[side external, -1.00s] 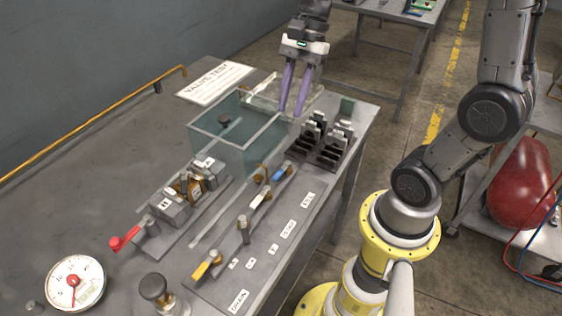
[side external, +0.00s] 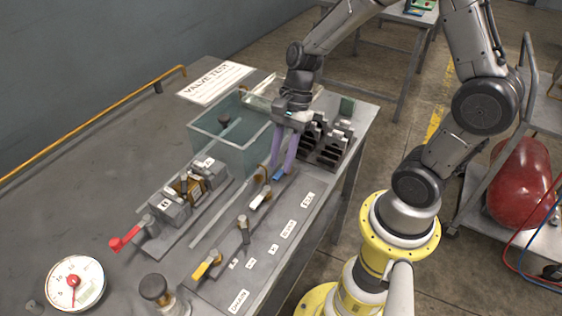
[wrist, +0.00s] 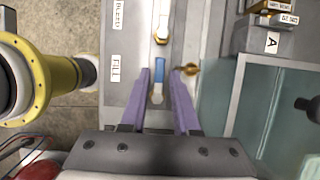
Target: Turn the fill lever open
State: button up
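The fill lever (side external: 278,174) has a blue handle and sits at the far end of the valve row on the bench panel, across from the FILL label (side external: 307,199). It also shows in the wrist view (wrist: 159,66), where its blue handle lies lengthwise between my two fingertips. My gripper (side external: 282,168) points down over it with purple fingers. The wrist view shows my gripper (wrist: 160,74) open, one finger on each side of the lever, with gaps visible. Whether a finger touches the handle is unclear. The fingers partly hide the lever in the side view.
A white-handled lever (side external: 260,199) and a yellow-handled lever (side external: 207,265) are in the same row. A clear water tank (side external: 228,150) stands close beside the gripper. A black slotted rack (side external: 330,145) is just right. A gauge (side external: 75,283) sits at the front left.

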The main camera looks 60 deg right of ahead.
jog(key=shift+a+f, duration=0.2)
jog(key=shift+f, duration=0.35)
grip_shut()
